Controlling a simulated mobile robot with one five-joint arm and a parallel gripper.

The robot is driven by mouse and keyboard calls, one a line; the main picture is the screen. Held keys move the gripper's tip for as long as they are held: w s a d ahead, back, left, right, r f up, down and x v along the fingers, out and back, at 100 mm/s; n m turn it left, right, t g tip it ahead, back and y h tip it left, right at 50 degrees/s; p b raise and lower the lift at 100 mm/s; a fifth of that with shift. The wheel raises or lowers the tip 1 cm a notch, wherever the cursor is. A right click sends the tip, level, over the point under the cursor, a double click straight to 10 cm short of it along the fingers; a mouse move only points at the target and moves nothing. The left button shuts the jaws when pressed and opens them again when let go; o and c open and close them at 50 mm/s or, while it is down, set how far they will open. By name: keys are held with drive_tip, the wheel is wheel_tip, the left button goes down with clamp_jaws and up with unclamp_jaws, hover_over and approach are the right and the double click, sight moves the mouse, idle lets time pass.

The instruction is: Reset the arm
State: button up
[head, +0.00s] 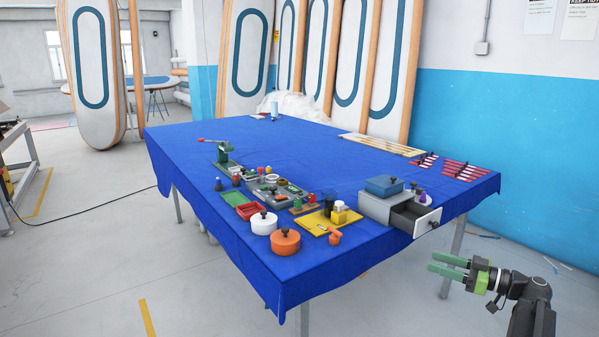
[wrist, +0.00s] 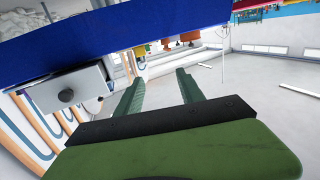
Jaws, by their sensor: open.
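My gripper (head: 449,266) is at the lower right of the head view, held out beside the right front corner of the table with the blue cloth (head: 270,155). Its two green fingers are apart with nothing between them. The wrist view also shows my gripper (wrist: 158,90), with bare floor seen between the fingers. The wrist view looks tilted, with the table edge across its top. A drawer (head: 416,218) stands pulled out at the table's right front corner, and it also shows in the wrist view (wrist: 70,90) left of the fingers.
The table's front holds an orange pot (head: 285,243), a white pot (head: 264,224), a yellow board (head: 315,225), a red tray (head: 249,211) and a blue box (head: 384,186). Inflatable boards (head: 95,75) lean behind. The floor left of the table is mostly clear.

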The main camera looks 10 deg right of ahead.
drive_tip(key=w+a+f+n+g, duration=0.1)
drive_tip(key=a+f+g, duration=0.25)
drive_tip(key=a, duration=0.75)
drive_tip(key=w+a+f+n+g, duration=0.1)
drive_tip(key=a+f+g, duration=0.25)
drive_tip(key=a, duration=0.75)
drive_tip(key=w+a+f+n+g, duration=0.15)
drive_tip(key=a+f, duration=0.25)
drive_tip(key=a, duration=0.8)
drive_tip(key=s+a+f+m+g+h, duration=0.4)
drive_tip(key=s+a+f+h, duration=0.4)
drive_tip(key=s+f, duration=0.15)
drive_tip(key=s+d+f+m+h, duration=0.1)
drive_tip(key=d+f+m+h, duration=0.3)
drive_tip(key=d+m, duration=0.45)
wheel_tip(320, 180, up, 17)
drive_tip(key=p, duration=1.5)
drive_tip(key=shift+d+f+h, duration=0.15)
drive_tip(key=shift+d+h, duration=0.15)
